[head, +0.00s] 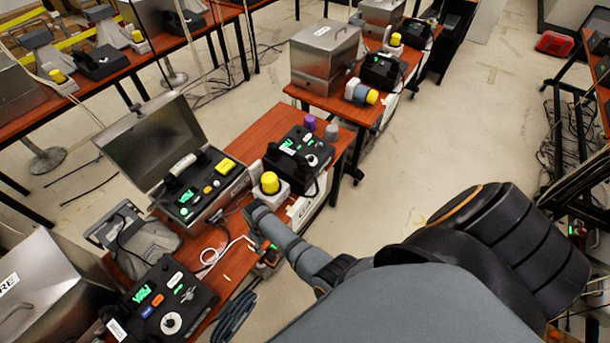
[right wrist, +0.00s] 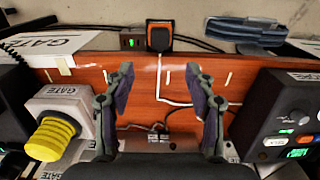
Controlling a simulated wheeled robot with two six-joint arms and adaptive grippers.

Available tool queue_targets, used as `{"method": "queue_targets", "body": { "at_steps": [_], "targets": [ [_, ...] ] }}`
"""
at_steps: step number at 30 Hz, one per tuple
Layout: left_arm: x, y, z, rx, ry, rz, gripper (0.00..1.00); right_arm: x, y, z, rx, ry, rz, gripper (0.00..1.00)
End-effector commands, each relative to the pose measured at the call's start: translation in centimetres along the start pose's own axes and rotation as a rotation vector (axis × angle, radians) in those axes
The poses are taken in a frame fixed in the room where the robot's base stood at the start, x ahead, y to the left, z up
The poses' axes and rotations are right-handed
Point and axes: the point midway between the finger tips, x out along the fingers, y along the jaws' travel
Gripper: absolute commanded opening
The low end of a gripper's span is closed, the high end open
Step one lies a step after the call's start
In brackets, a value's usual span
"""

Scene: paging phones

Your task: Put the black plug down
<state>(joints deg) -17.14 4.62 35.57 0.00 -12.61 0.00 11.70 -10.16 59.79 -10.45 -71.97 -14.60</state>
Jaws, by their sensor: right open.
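My right gripper (right wrist: 160,78) is open, its two fingers apart above the brown table, with nothing between the fingertips. A black plug-like block with an orange surround (right wrist: 160,36) sits beyond the fingertips at the table edge; a white cable runs from it. I cannot tell for sure which of the two is the black plug. In the head view my right arm reaches over the table and hides the fingers. My left gripper is not in view.
A yellow knob on a white box (right wrist: 50,139) is left of the fingers. A black phone unit (right wrist: 282,125) is at right, and a coil of blue-grey cable (right wrist: 246,28) lies beyond the table edge. An open metal case (head: 142,135) stands behind. Bare wood shows between the fingers.

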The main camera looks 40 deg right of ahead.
Motion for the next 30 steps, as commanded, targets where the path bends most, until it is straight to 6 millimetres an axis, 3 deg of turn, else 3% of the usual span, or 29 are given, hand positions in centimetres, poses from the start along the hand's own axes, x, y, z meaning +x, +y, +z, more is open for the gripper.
{"method": "queue_targets", "body": {
  "at_steps": [6,8,11,14,15,18,21,25,30],
  "targets": [
    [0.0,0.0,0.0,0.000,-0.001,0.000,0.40,0.2,0.0,0.1,0.001,0.000,0.000,0.56],
    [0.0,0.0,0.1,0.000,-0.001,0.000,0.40,1.3,0.0,1.1,0.010,-0.003,0.000,0.56],
    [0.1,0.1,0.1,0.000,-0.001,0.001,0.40,6.2,0.2,6.0,0.051,-0.003,0.006,0.56],
    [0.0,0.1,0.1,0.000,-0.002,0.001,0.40,12.4,0.5,14.4,0.126,0.010,0.018,0.56],
    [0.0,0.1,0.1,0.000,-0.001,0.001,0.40,14.4,0.7,18.0,0.157,0.019,0.027,0.56],
    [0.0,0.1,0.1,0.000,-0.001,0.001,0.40,17.8,1.1,26.7,0.230,0.041,0.050,0.56],
    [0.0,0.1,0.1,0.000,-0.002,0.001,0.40,19.2,1.6,33.3,0.283,0.062,0.072,0.56],
    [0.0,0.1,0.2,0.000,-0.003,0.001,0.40,19.6,2.0,37.4,0.316,0.081,0.090,0.56],
    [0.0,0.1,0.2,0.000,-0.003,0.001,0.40,19.7,2.0,37.9,0.323,0.087,0.093,0.56]
  ]
}}
